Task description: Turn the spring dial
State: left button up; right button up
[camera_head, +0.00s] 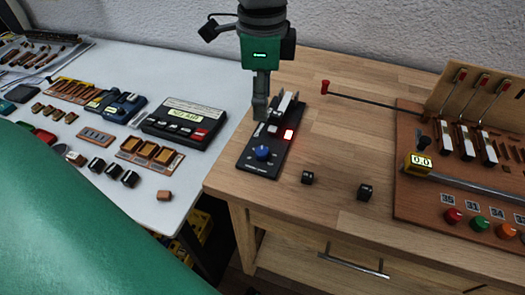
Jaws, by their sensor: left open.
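A blue round dial (263,152) sits at the near end of a narrow black panel (257,167) on the wooden cabinet top. It is the only knob on this panel, and I take it to be the spring dial. The panel also carries a lit red button (289,135), a pale button beside it and a light upright piece at its far end. My left gripper (262,112) points down over the far part of the panel, behind the dial and apart from it. It is open; its fingers overlap in this view. I cannot tell whether it touches the panel. My right gripper is not in view.
A red-tipped rod (375,100) reaches toward a wooden board (420,205) with levers, a 0.0 display and coloured buttons. A white table (60,200) at left holds several devices, including a "NO MIDI" box (180,122).

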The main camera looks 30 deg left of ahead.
aim_at(262, 150)
pick_arm(q)
jog(key=shift+m, duration=0.4)
notch_tip(262, 150, down, 13)
jog(key=b, duration=0.4)
jog(key=shift+s+f, duration=0.1)
jog(key=shift+f, duration=0.05)
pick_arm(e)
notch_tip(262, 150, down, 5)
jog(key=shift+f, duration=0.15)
pick_arm(q)
grip_shut()
